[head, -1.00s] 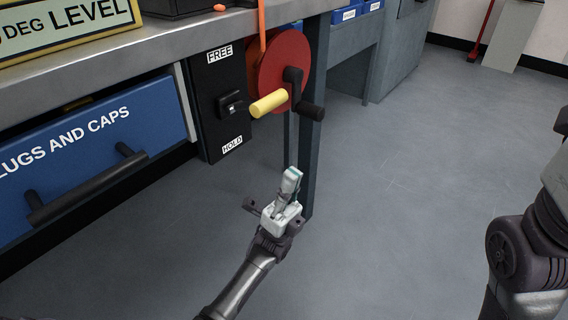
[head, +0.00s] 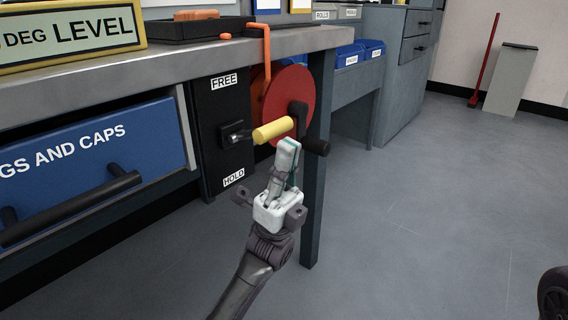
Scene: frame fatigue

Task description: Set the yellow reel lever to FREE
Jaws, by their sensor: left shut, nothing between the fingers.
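The yellow lever grip (head: 272,129) sticks out to the right of a black pivot block (head: 233,134) on a dark panel (head: 213,155). The panel reads FREE (head: 224,82) at the top and HOLD (head: 234,178) at the bottom. The lever stands roughly level, at a height between the two labels. A red reel (head: 288,92) with a black crank (head: 312,145) is behind it. My left gripper (head: 287,152) is shut and empty, its tips just below and right of the yellow grip; I cannot tell if they touch. My right gripper is out of view.
A bench top (head: 170,65) with an orange hook (head: 266,50) runs above the panel. A blue drawer (head: 80,150) with a black handle is at the left. A bench leg (head: 314,215) stands right of my gripper.

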